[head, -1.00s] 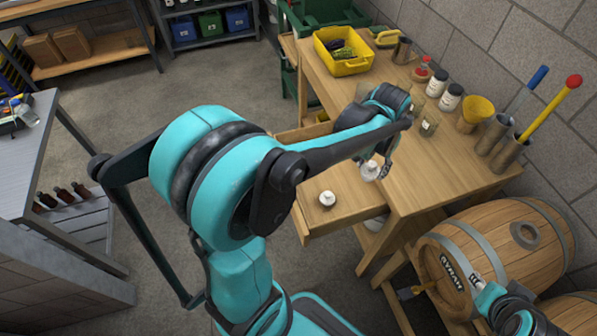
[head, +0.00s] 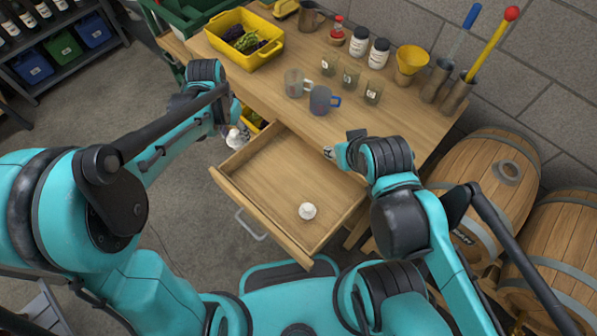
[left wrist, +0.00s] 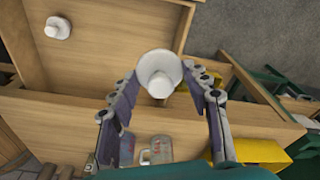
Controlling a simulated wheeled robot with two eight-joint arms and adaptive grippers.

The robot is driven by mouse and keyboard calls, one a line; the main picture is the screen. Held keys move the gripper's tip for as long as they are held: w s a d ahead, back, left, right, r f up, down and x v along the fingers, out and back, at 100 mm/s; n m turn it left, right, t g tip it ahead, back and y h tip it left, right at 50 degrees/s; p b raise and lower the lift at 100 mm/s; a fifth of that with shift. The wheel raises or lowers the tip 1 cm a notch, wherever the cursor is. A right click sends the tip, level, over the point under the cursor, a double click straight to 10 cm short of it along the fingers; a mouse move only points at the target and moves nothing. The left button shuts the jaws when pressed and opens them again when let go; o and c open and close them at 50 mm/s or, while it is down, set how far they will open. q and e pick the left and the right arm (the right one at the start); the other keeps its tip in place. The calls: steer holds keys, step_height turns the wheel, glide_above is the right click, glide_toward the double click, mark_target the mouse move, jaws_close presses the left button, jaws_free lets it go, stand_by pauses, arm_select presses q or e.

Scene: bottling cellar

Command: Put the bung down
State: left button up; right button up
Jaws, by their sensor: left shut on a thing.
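A white bung (head: 236,138) is in my left gripper (head: 228,128), which is shut on it above the left side of the open drawer (head: 262,172). The left wrist view shows this bung (left wrist: 160,74) between the two fingers. A second white bung (head: 307,211) stands on the drawer floor, toward the front; it also shows in the left wrist view (left wrist: 57,28). My right gripper (head: 331,154) is near the drawer's back right edge; its fingers are too small and covered to read.
The wooden workbench (head: 300,110) carries a yellow crate (head: 243,44), a blue mug (head: 323,99), glasses, jars and a yellow funnel (head: 410,60). Barrels (head: 483,185) lie at the right. The middle of the drawer is clear around the second bung.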

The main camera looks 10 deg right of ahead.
arm_select(q)
steer(key=s+d+f+m, duration=0.1)
steer(key=d+f+m, duration=0.25)
steer(key=d, duration=0.25)
steer(key=s+d+f+m+g, duration=0.1)
steer(key=s+d+f+m, duration=0.2)
steer(key=d, duration=0.4)
steer(key=d+f+m, duration=0.3)
steer(key=d+m, duration=0.2)
steer(key=d, duration=0.1)
steer(key=shift+h, duration=0.4)
steer(key=a+f+b, duration=0.1)
steer(key=a+f, duration=0.1)
steer(key=a, duration=0.1)
steer(key=a+f+b, duration=0.2)
steer(key=a+f, duration=0.1)
steer(key=a, duration=0.1)
steer(key=w+a+f+b, duration=0.1)
steer(key=a+f, duration=0.1)
steer(key=a, duration=0.2)
steer(key=shift+a+f, duration=0.2)
steer(key=shift+f, duration=0.1)
step_height(320, 180, down, 4)
steer(key=shift+r+b, duration=0.1)
steer(key=shift+b, duration=1.05)
steer(key=shift+s+r, duration=0.1)
